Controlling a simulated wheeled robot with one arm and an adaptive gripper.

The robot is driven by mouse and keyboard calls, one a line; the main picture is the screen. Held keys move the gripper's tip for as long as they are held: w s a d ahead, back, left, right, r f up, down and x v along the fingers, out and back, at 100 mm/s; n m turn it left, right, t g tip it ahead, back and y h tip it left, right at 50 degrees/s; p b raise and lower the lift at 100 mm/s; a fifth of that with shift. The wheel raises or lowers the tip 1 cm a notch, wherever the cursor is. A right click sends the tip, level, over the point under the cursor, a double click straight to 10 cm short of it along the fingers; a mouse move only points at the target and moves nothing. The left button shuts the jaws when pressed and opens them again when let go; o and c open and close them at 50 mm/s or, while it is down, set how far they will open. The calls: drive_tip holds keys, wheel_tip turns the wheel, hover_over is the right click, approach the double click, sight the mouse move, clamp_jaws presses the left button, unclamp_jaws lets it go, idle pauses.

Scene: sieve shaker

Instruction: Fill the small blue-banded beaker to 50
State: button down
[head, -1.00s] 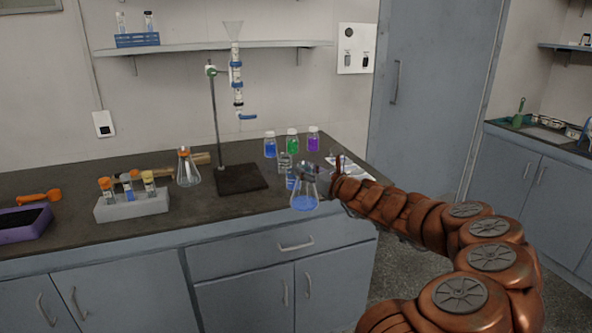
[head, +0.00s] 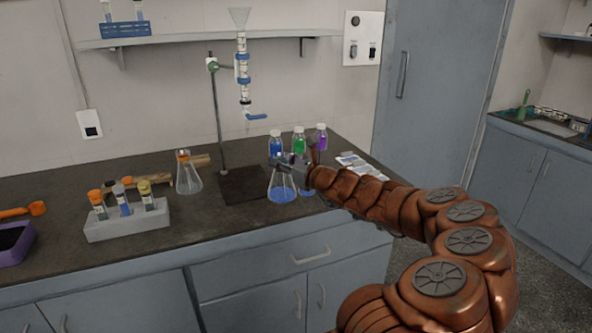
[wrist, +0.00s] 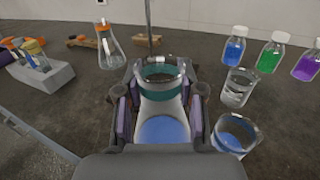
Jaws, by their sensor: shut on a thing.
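My gripper (head: 290,163) is shut on the neck of a conical flask (head: 282,188) holding blue liquid. The flask is upright; in the wrist view (wrist: 163,125) it sits between the fingers, with a teal band near its mouth. A small beaker (wrist: 235,133) with blue showing on or in it stands on the bench, just right of the gripper in the wrist view. I cannot tell band from liquid there, and its scale is unreadable. In the head view my gripper partly hides it. A second, clear beaker (wrist: 239,88) stands behind it.
Blue (head: 276,146), green (head: 299,145) and purple (head: 321,138) bottles stand at the back. A burette stand (head: 220,120), another conical flask (head: 188,175) and a vial rack (head: 127,218) are to the left. The bench front between rack and held flask is clear.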

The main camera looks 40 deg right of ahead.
drive_tip(key=shift+w, duration=0.3)
drive_tip(key=shift+s+d, duration=0.15)
drive_tip(key=shift+d, duration=0.25)
drive_tip(key=shift+s+r, duration=0.1)
drive_tip(key=shift+s, duration=0.1)
drive_tip(key=shift+w+a, duration=0.25)
drive_tip(key=shift+d+p, duration=0.1)
drive_tip(key=shift+p, duration=0.25)
